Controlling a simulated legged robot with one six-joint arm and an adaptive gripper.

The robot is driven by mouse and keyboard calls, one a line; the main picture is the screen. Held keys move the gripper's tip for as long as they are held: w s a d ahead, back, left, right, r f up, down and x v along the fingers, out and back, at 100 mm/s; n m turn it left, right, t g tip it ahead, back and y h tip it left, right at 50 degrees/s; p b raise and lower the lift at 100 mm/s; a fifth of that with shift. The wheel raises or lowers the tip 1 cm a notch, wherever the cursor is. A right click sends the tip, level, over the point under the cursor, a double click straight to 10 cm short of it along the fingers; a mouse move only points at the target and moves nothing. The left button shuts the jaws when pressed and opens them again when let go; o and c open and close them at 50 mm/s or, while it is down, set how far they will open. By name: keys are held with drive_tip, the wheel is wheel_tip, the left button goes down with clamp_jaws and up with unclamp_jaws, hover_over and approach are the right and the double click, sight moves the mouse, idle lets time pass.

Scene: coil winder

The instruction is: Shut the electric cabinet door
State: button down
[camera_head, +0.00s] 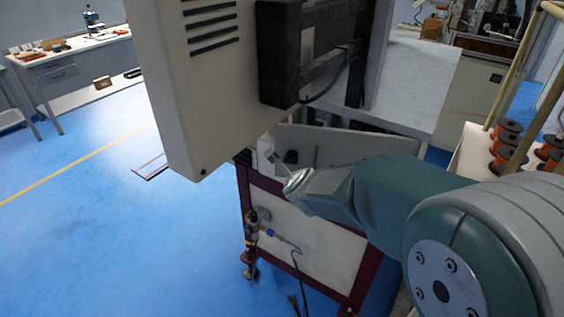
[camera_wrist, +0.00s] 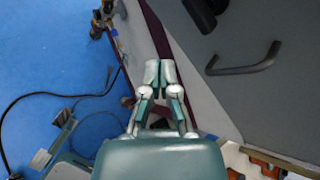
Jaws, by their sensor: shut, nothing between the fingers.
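A light grey panel (camera_head: 350,148), which looks like the cabinet door, stands behind my gripper at the middle of the head view. The wrist view shows a large grey panel (camera_wrist: 255,105) with a black bar handle (camera_wrist: 245,62); I cannot tell for certain that it is the same panel. My gripper (camera_head: 274,158) is shut and empty, near the panel's left end in the head view. In the wrist view, my gripper (camera_wrist: 160,72) points along the panel's left side, apart from the handle. Contact with the panel cannot be told.
A pale vented housing (camera_head: 200,90) with a black unit (camera_head: 310,55) hangs above and left of my gripper. A dark red frame (camera_head: 247,215) with a valve fitting (camera_head: 254,222) stands below. Copper-coloured spools (camera_head: 505,140) are at right. Blue floor (camera_head: 90,230) at left is clear.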

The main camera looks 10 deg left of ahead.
drive_tip(key=s+a+f+n+t+h, duration=0.1)
drive_tip(key=a+f+n+t+h, duration=0.1)
drive_tip(key=a+n+t, duration=0.1)
drive_tip(key=n+t+h, duration=0.2)
drive_tip(key=n+t, duration=0.1)
drive_tip(key=t, duration=0.2)
approach(281, 156)
drive_tip(key=w, duration=0.8)
drive_tip(key=shift+d, duration=0.3)
